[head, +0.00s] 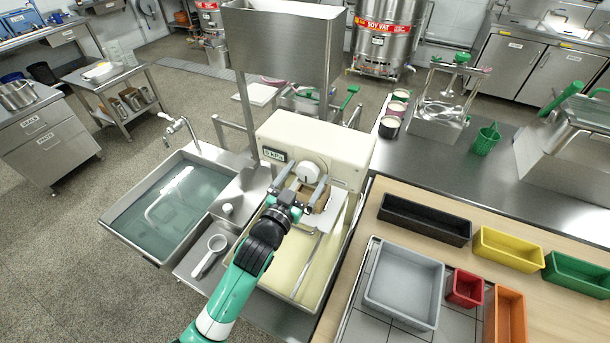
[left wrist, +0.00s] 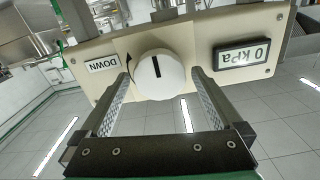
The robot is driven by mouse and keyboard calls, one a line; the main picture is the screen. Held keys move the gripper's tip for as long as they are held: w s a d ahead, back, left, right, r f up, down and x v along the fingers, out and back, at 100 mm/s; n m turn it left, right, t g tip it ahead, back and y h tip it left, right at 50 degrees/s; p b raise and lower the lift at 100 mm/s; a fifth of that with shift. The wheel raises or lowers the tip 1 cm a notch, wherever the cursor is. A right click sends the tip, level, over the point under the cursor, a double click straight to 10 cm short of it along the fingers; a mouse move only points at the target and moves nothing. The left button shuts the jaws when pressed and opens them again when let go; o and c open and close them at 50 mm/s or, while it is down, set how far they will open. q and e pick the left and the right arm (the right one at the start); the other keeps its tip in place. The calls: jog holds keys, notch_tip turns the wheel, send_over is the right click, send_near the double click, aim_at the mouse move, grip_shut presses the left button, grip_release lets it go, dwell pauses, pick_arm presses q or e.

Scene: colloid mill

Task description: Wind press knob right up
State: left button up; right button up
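The white round press knob (head: 307,172) sits on the front of the cream press housing (head: 340,148). In the left wrist view the knob (left wrist: 159,75) has a short black mark pointing to the top of the picture. My left gripper (head: 301,184) is open in front of the knob. In the left wrist view its two fingers (left wrist: 160,88) lie on either side of the knob, with gaps showing. A DOWN label (left wrist: 102,64) and a 0 kPa display (left wrist: 248,55) flank the knob; the display also shows in the head view (head: 274,155). My right gripper is out of view.
A steel hopper (head: 285,45) stands above the press. A water-filled sink (head: 175,205) and a white ladle (head: 210,255) lie to the left. Bins, including a grey one (head: 403,285), stand at the right. A pale yellow tub (head: 300,265) lies below the arm.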

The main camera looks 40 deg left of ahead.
pick_arm(q)
jog(key=p+v, duration=0.1)
jog(key=v, duration=1)
jog(key=shift+s, duration=0.3)
jog(key=shift+d, duration=0.1)
jog(key=w+d+r+t, duration=0.2)
jog(key=r+t, duration=0.1)
jog(key=r, duration=1)
jog(key=w+d+r+t, duration=0.2)
jog(key=d+r+t, duration=0.1)
jog(key=r, duration=0.9)
jog(key=s+d+r+m+t+h, duration=0.1)
jog(key=s+d+r+h, duration=0.15)
jog(key=r, duration=0.45)
jog(key=s+d+r+m+t+h, duration=0.1)
jog(key=s+d+r+t+h, duration=0.15)
jog(key=r, duration=0.35)
jog(key=s+d+r+m+t+h, duration=0.1)
jog(key=s+d+r+m+h, duration=0.15)
jog(key=r, duration=0.45)
notch_tip(320, 180, up, 28)
jog(key=n+p, duration=0.1)
jog(key=p, duration=2.7)
jog(key=shift+w+a+p, duration=0.3)
jog(key=shift+a, duration=0.2)
